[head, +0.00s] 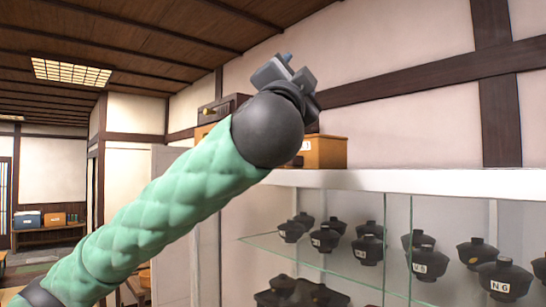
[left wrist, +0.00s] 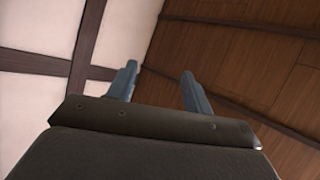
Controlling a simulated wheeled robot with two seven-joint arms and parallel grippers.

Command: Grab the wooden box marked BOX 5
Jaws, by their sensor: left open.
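A light brown wooden box (head: 325,150) sits on top of the white display cabinet, partly hidden behind my left wrist. A bit of its white label shows beside the wrist, but I cannot read it as BOX 5. My left gripper (head: 287,68) is raised above and in front of the boxes and points upward. In the left wrist view its two fingers (left wrist: 160,88) are apart with nothing between them, against the wall and ceiling. A darker brown box (head: 220,106) and another brown box lower down (head: 204,132) show left of the wrist, partly covered. My right gripper is out of view.
The cabinet's white top (head: 430,181) is bare to the right of the boxes. Below it, a glass shelf (head: 345,268) holds several black lidded bowls with labels. A low bench (head: 48,237) with boxes stands far left.

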